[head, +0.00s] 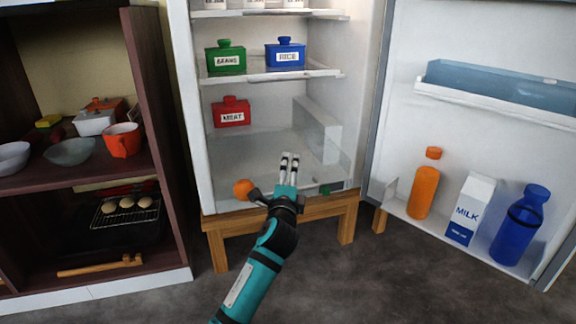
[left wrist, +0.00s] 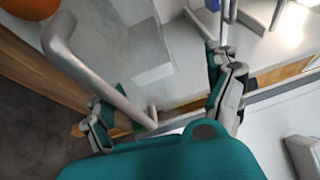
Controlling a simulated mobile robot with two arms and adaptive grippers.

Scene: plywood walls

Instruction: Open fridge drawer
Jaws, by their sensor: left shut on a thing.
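The open fridge holds a clear drawer (head: 260,150) at the bottom, under the shelf with the red meat tin. My left gripper (head: 288,160) is at the front of this drawer, reaching in from below. In the left wrist view, a grey metal drawer handle (left wrist: 100,80) runs between the fingers of my left gripper (left wrist: 165,110). The gripper is shut on the handle, though the exact contact is partly hidden. My right gripper is not in view.
An orange (head: 243,188) sits near the drawer's front left. The fridge door (head: 400,130) stands wide open at the right, with an orange bottle (head: 424,185), milk carton (head: 469,210) and blue bottle (head: 522,225). A dark cabinet (head: 150,110) stands at the left. The floor in front is clear.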

